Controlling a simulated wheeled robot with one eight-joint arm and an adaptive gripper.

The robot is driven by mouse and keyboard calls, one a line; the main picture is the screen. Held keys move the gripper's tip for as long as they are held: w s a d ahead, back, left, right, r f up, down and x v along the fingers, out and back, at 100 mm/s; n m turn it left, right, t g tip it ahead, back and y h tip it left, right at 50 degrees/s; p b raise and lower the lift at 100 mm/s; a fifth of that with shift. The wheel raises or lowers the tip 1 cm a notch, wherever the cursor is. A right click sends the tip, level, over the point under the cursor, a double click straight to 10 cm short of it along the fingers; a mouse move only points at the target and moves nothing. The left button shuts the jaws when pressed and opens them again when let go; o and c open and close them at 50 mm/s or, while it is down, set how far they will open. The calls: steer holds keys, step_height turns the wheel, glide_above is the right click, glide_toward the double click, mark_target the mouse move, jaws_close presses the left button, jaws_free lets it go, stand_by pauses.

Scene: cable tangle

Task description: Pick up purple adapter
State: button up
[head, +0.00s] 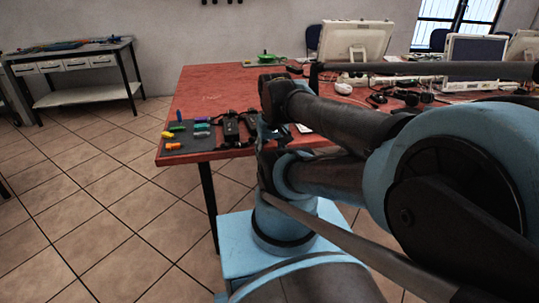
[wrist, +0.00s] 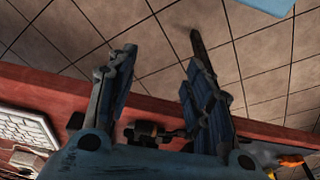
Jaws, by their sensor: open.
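Small coloured pieces lie on a dark mat (head: 212,142) at the near left corner of the red table in the head view. In the head view my gripper is near the table's front edge, right of the mat, partly hidden by my arm. No purple piece is recognisable in the wrist view.
Black devices (head: 231,130) lie on the mat's right side, between the coloured pieces and my gripper. Monitors (head: 355,42) and tangled dark cables (head: 405,97) fill the table's back right. A green object (head: 265,57) sits at the back. The red table (head: 215,88) is bare behind the mat.

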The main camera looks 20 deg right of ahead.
steer(key=shift+o, duration=0.5)
steer(key=w+r+n, duration=0.1)
steer(key=w+r, duration=0.1)
steer(key=w+a+r+n, duration=0.1)
steer(key=w+r, duration=0.1)
steer(key=r, duration=0.1)
steer(key=w+a+r+n, duration=0.1)
steer(key=w+r+n, duration=0.1)
steer(key=r, duration=0.1)
steer(key=shift+w+a, duration=0.2)
steer(key=shift+w, duration=0.2)
steer(key=w+a+r+n+g, duration=0.1)
steer(key=w+a+r+n, duration=0.3)
steer(key=w+r, duration=0.3)
step_height(320, 180, up, 4)
steer(key=n+g, duration=0.1)
steer(key=n, duration=0.8)
glide_above(200, 118)
steer(key=f, duration=1.1)
steer(key=shift+s+a+f, duration=0.1)
steer(key=shift+s+f, duration=0.2)
steer(key=shift+f, duration=0.05)
steer(key=shift+w+f, duration=0.2)
steer(key=shift+f, duration=2.4)
